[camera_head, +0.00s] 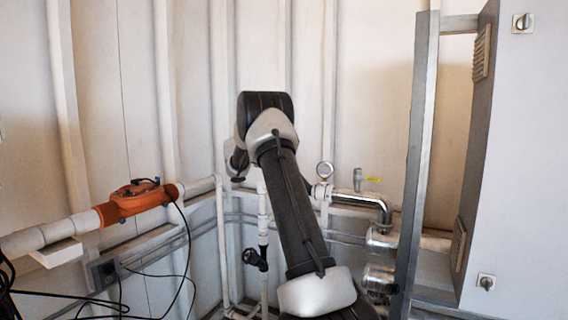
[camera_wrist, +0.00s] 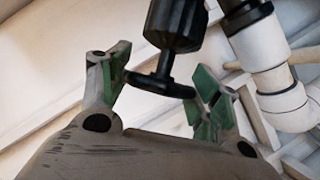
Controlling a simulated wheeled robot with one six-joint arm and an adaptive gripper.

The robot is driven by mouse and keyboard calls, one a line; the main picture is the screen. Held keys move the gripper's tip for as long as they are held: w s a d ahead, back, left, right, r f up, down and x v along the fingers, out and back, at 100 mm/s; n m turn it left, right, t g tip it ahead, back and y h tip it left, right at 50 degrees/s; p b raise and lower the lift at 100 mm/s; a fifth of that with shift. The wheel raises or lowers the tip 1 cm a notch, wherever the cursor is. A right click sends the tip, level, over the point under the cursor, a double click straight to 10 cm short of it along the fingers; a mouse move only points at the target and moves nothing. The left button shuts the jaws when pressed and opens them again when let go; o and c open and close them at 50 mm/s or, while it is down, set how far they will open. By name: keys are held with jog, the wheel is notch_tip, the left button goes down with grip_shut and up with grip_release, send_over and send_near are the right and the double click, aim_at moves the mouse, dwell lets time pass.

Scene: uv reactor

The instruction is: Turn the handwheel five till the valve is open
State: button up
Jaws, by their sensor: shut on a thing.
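In the wrist view a black handwheel (camera_wrist: 160,86) sits on a short stem below a dark valve body (camera_wrist: 175,24). My gripper (camera_wrist: 164,92) has one green-padded finger on each side of the wheel, at the two ends of its rim. It is shut on the wheel. In the head view my arm stands in the middle of the picture, and my gripper and the held wheel are not clearly visible there. No number shows on the wheel, and I cannot tell from its look how far it is turned.
A white pipe elbow (camera_wrist: 283,103) is close to the right of the wheel. In the head view a black valve (camera_head: 255,259) sits on a vertical pipe left of my arm.

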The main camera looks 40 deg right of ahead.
jog(key=n+t+y, duration=0.2)
jog(key=shift+r+n, duration=0.1)
jog(key=shift+n, duration=0.2)
jog(key=n+t+y, duration=0.2)
jog(key=n+y, duration=0.2)
jog(key=shift+y, duration=0.4)
jog(key=n+y, duration=0.2)
jog(key=y, duration=0.2)
jog(key=shift+d+n+t, duration=0.1)
jog(key=shift+n+t, duration=0.2)
jog(key=shift+n, duration=0.1)
jog(key=n+y, duration=0.2)
jog(key=y, duration=0.1)
jog(key=shift+n+g+y, duration=0.3)
jog(key=shift+g+y, duration=0.1)
jog(key=o, duration=1)
jog(key=shift+o, duration=0.2)
